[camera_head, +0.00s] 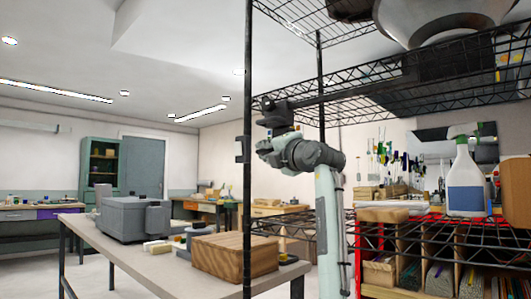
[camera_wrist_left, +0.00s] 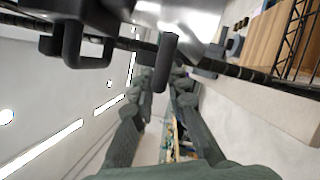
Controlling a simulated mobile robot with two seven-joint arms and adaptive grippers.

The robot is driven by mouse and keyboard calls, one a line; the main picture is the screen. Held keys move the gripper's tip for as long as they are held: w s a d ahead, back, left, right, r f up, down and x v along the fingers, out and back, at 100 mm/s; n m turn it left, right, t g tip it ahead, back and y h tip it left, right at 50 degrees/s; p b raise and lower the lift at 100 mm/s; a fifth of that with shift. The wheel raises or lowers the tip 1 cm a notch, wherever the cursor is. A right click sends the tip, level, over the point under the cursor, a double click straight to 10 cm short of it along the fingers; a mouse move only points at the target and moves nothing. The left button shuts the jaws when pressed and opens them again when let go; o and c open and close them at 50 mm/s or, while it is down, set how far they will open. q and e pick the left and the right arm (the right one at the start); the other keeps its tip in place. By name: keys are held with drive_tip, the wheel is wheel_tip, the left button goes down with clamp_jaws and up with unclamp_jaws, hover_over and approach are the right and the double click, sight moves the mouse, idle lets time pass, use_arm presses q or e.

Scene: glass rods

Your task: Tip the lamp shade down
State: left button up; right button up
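The lamp shade (camera_head: 440,18), a pale, shiny dish, hangs at the top right of the head view, cut by the frame edge. A dark bar (camera_head: 355,92) runs from near it left toward the black post. My left gripper (camera_head: 266,146) is by that post, left of and below the shade; its fingers are hard to make out there. In the left wrist view its grey-green fingers (camera_wrist_left: 164,85) stand apart with a gap between them. A short black peg (camera_wrist_left: 166,62) overlaps the gap at the tips, below a shiny surface (camera_wrist_left: 185,18); contact is unclear. My right gripper is not visible.
A wire rack has a black post (camera_head: 247,200) and a wire shelf (camera_head: 460,85) close around my arm. A spray bottle (camera_head: 465,178) stands on the lower right shelf. A table with a wooden box (camera_head: 232,258) and a grey case (camera_head: 130,218) is at left.

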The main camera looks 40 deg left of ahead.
use_arm(q)
drive_tip(key=o, duration=0.4)
drive_tip(key=shift+s+a+r, duration=0.1)
drive_tip(key=shift+s+r, duration=0.05)
drive_tip(key=shift+r, duration=0.25)
drive_tip(key=shift+c, duration=0.2)
drive_tip(key=shift+f, duration=0.25)
drive_tip(key=v, duration=1.1)
drive_tip(key=shift+s+d, duration=0.15)
drive_tip(key=shift+d, duration=0.25)
drive_tip(key=shift+f, duration=0.1)
